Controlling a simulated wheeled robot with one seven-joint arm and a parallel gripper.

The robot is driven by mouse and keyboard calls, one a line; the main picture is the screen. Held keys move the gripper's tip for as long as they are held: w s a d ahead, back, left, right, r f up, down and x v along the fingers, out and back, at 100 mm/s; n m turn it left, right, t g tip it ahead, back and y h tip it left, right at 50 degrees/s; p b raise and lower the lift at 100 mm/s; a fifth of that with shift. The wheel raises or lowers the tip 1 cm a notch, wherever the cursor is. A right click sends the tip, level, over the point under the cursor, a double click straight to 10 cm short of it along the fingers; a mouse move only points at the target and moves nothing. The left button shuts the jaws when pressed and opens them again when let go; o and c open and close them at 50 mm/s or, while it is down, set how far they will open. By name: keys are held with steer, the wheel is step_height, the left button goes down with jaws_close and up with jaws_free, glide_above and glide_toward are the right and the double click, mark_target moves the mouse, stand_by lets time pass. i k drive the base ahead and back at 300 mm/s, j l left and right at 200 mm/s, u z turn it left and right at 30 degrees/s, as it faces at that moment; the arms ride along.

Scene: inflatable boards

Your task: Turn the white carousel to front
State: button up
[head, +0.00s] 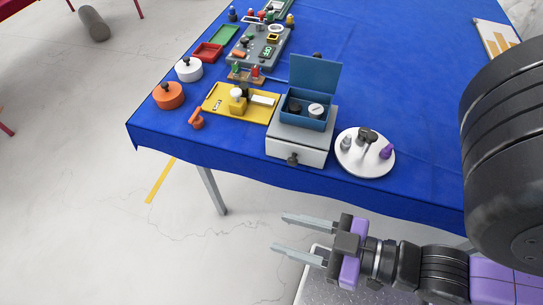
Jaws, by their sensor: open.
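The white carousel (353,159) is a round white disc on the blue-covered table, near its front edge. On it stand a dark knob-like piece (367,136), a grey piece (346,143) and a purple piece (386,152) at the right. My gripper (290,232) is open and empty. In the picture it shows below the table's front edge, lower left of the carousel and apart from it. Its two fingers point left.
Left of the carousel stands a white drawer box (290,146) with a dark knob and an open blue box (306,118) on top. A yellow tray (238,104), orange pot (168,95) and white pot (189,69) stand further left. The blue tablecloth (395,85) is clear behind the carousel.

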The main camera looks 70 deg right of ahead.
mark_target(362, 161)
steer(key=k+j, duration=0.15)
steer(key=k, duration=0.25)
steer(key=k+j, duration=0.2)
steer(key=k, duration=0.15)
steer(key=k+j, duration=0.15)
steer(key=k, duration=0.25)
